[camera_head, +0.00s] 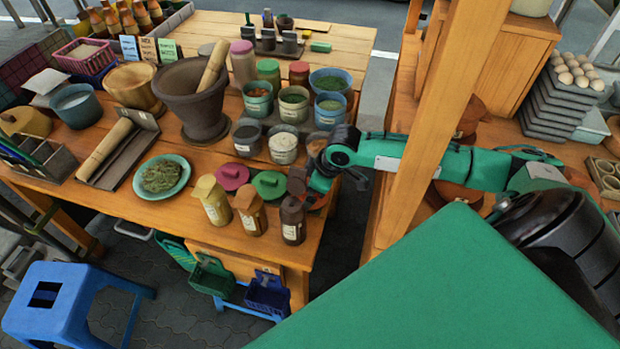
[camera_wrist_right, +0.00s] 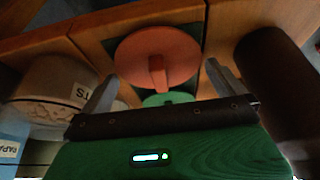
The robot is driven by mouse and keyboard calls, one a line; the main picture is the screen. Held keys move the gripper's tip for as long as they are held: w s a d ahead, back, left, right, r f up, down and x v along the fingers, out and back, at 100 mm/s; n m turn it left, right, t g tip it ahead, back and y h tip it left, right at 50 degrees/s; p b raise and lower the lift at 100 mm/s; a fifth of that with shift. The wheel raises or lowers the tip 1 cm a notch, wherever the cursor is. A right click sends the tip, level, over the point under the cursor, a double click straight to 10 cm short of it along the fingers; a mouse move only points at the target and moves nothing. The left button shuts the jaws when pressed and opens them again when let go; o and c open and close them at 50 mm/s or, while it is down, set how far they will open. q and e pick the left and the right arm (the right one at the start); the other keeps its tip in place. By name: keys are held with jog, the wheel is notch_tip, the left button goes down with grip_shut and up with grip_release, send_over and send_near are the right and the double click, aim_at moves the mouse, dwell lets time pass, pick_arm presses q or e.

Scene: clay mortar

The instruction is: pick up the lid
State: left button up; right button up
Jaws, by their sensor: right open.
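A flat round orange-red lid (camera_wrist_right: 157,58) with a bar handle lies on the wooden table in the right wrist view. Part of it shows beside my gripper in the head view (camera_head: 320,200). My right gripper (camera_wrist_right: 165,68) is open, with its fingers apart on either side of the lid's handle in the picture; I see no contact. In the head view the right gripper (camera_head: 308,183) is over the table's right edge and partly covers this lid. A green lid (camera_head: 270,184) and a pink lid (camera_head: 232,177) lie to its left. My left gripper is out of view.
A dark brown bottle (camera_head: 292,220) stands close to the gripper, beside yellow and brown bottles. Labelled tubs (camera_head: 283,146) crowd the table behind. A wooden post (camera_head: 430,120) rises in front of my right arm. A plate of greens (camera_head: 162,177) sits left.

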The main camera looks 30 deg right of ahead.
jog(key=shift+f, duration=0.25)
jog(key=c, duration=0.7)
jog(key=shift+o, duration=0.2)
jog(key=shift+w+r, duration=0.1)
jog(key=shift+r, duration=0.05)
